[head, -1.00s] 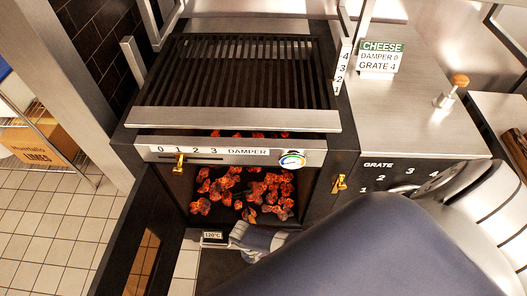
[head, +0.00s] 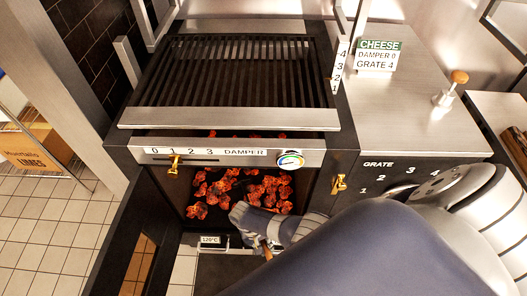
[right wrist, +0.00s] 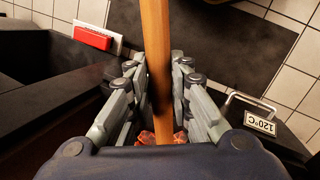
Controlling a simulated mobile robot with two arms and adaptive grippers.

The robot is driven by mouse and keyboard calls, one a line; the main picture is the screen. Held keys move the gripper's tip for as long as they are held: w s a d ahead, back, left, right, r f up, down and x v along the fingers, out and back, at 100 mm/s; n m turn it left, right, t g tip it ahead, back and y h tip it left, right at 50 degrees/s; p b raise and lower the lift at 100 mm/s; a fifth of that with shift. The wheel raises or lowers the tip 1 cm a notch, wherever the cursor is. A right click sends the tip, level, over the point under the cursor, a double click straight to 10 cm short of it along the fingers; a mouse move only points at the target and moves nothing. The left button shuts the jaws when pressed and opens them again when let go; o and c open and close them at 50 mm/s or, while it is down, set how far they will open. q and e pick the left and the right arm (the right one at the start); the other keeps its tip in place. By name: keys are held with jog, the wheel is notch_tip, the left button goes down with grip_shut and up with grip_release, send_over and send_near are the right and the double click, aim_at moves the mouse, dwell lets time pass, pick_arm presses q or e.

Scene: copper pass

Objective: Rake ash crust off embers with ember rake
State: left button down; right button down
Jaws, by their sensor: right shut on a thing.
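Orange-red embers (head: 215,187) with dark patches lie in the open firebox below the grill; a few also show in the right wrist view (right wrist: 165,137). I cannot clearly make out a separate ash crust. My right gripper (head: 262,228) is at the firebox mouth, over the front of the embers. It is shut on the wooden handle of the ember rake (right wrist: 155,40), which runs between its fingers in the right wrist view. A short piece of the handle shows in the head view (head: 267,250). The rake's head is hidden. My left gripper is not in view.
The grill grate (head: 240,75) and damper panel (head: 225,152) are above the opening. The open dark door (head: 120,235) stands at left. A 120°C tag (head: 210,240) is at the lower front. A sign (head: 380,57) reads CHEESE, DAMPER 0, GRATE 4.

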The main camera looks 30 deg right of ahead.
jog(key=shift+f, duration=0.15)
jog(key=shift+f+b, duration=0.35)
jog(key=shift+b, duration=0.1)
jog(key=shift+f+b, duration=1)
jog(key=shift+a, duration=0.1)
jog(key=s+a+p, duration=0.4)
jog(key=s+a, duration=0.4)
jog(key=s, duration=0.4)
jog(key=shift+s+a+f, duration=0.15)
jog(key=shift+s+f, duration=0.05)
jog(key=shift+s, duration=0.05)
dwell(0.9)
